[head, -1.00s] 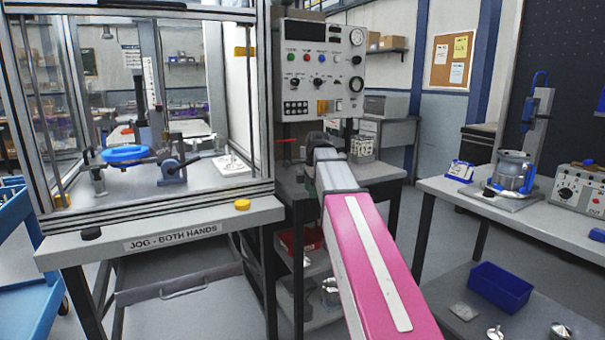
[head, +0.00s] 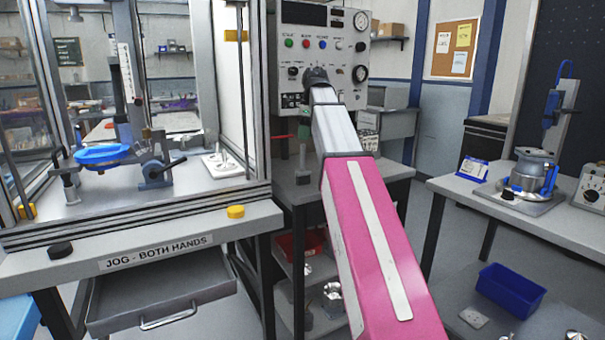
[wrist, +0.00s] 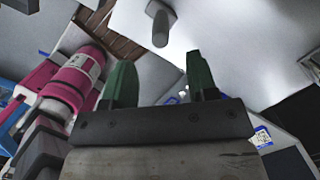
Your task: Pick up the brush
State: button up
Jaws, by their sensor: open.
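I cannot clearly pick out the brush. A grey upright piece (head: 303,158) stands on the grey side table below my arm's end in the head view and may be it; it is small there. The wrist view shows a grey rounded stem on a square base (wrist: 160,25), ahead of and between the fingers, apart from them. It may be the same piece. My gripper (wrist: 159,62) has two green fingers spread wide with nothing between them. In the head view my gripper (head: 304,122) is small, over the side table.
A control panel (head: 325,45) stands close behind my arm's end. The glazed machine's frame (head: 260,100) is just left. A red bin (head: 299,243) is on the shelf below. At right, a bench (head: 450,192) bears a blue-clamped housing; a blue bin (head: 510,289) is beneath.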

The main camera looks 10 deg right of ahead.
send_over(302, 170)
jog(key=f, duration=0.5)
jog(key=w+f, duration=0.1)
jog(key=f, duration=0.2)
jog(key=shift+d+f, duration=0.1)
jog(key=shift+d, duration=0.05)
jog(key=c, duration=1)
